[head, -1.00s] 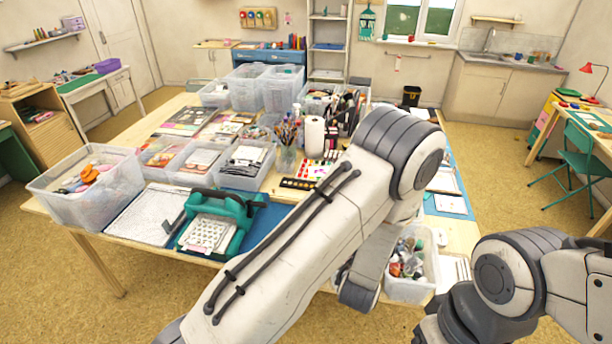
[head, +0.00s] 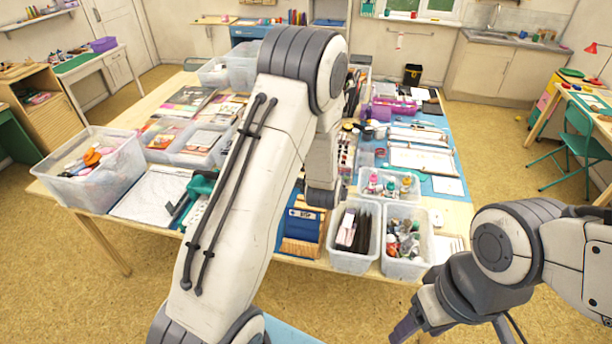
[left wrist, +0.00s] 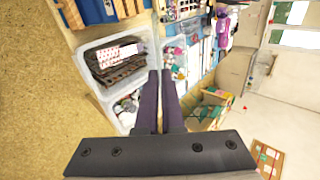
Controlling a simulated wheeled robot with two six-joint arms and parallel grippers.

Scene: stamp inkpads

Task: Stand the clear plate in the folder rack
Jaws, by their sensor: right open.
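A slatted wooden stand with a blue part (head: 300,247) at the table's front edge may be the folder rack, but I cannot be sure. My left arm covers the table to its left. My right gripper (head: 407,325) is open, low at the front right, off the table, and partly cut off.
Clear bins with dark strips (head: 352,240) and bottles (head: 404,243) stand right of the stand. Another bin with small bottles (head: 390,184) is behind them. White trays (head: 421,160) lie on the blue mat. A large clear bin (head: 92,168) stands at the left corner.

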